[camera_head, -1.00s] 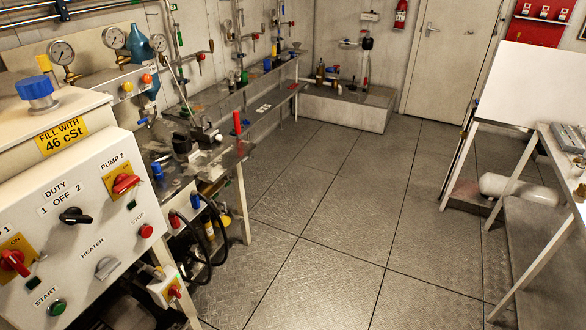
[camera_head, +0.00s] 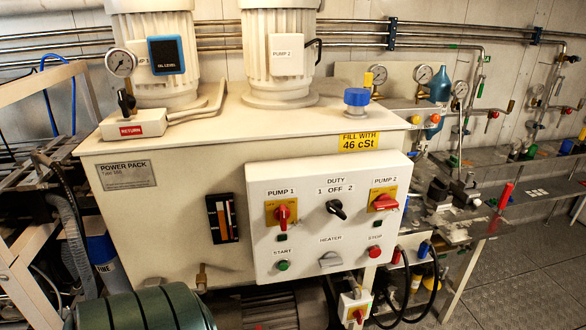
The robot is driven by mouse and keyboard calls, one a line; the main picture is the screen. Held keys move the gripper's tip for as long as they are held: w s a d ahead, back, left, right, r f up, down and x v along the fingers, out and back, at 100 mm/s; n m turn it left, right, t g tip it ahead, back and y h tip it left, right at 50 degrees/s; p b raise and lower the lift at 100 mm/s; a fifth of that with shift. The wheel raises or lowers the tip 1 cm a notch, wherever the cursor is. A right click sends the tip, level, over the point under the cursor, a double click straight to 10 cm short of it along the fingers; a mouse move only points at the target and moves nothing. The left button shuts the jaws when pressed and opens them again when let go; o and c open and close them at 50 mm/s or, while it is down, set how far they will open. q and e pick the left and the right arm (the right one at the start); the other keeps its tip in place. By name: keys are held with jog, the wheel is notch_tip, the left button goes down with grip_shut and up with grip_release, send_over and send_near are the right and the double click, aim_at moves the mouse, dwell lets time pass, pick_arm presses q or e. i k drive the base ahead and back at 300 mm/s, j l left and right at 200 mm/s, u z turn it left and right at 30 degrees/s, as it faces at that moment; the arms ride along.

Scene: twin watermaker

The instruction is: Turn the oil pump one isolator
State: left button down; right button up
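The pump 1 isolator (camera_head: 282,213) is a red rotary handle on a yellow plate, at the left of the white control panel (camera_head: 262,262). Its handle looks roughly upright. The panel is on the front of the cream power pack tank (camera_head: 150,222). The pump 2 isolator (camera_head: 384,202) is a similar red handle on a yellow plate at the panel's right, turned nearer to level. Neither of my grippers shows in the head view.
The black duty switch (camera_head: 336,209) is between the isolators. The green start button (camera_head: 283,265), grey heater knob (camera_head: 331,261) and red stop button (camera_head: 375,251) are below. A dark green ribbed cylinder (camera_head: 150,310) is at the lower left. Floor (camera_head: 505,285) is clear at the right.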

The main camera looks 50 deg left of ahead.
aim_at(281, 214)
jog(key=j+u, duration=0.1)
jog(key=u, duration=1.45)
